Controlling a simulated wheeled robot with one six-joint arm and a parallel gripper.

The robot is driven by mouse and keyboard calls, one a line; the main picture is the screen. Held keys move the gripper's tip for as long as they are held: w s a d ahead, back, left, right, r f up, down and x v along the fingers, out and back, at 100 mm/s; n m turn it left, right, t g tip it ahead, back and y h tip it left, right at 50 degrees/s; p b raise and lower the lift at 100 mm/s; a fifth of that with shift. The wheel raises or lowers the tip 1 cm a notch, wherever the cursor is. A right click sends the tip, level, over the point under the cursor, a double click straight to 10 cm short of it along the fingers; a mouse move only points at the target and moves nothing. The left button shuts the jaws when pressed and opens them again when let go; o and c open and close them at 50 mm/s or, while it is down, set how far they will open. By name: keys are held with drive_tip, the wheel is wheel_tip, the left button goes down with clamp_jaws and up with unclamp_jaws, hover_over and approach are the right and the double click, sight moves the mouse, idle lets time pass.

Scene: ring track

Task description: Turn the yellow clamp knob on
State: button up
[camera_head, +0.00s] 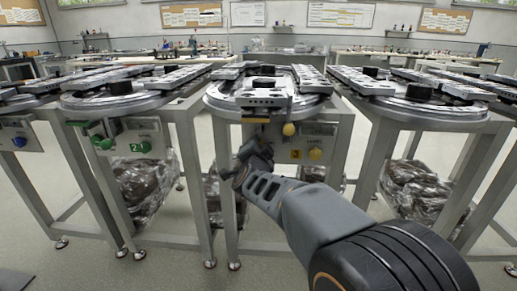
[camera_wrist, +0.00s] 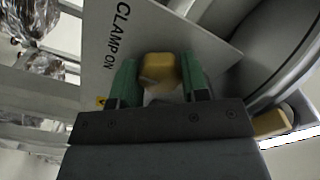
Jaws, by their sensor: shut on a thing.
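The yellow clamp knob (camera_wrist: 158,68) shows in the wrist view on a light panel (camera_wrist: 105,60) with "CLAMP ON" printed on it. My gripper (camera_wrist: 160,82) has its two green fingers on either side of the knob and is shut on it. In the camera_head view my gripper (camera_head: 255,152) is at the left part of the front of the middle ring track stand (camera_head: 268,100), and the held knob is hidden there. Two other yellow knobs show to its right: one (camera_head: 289,129) just under the track edge, one (camera_head: 315,153) lower on the panel by a yellow "3" label.
A stand with green knobs (camera_head: 104,144) and a green "2" label is on the left. One with a blue knob (camera_head: 18,142) is at far left. Another ring track (camera_head: 420,105) is on the right. Wrapped bundles (camera_head: 145,185) lie beneath the stands. Grey floor is open in front.

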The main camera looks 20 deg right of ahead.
drive_tip(key=o, duration=0.9)
drive_tip(key=p+v, duration=0.3)
drive_tip(key=v, duration=1.1)
drive_tip(key=shift+w, duration=0.1)
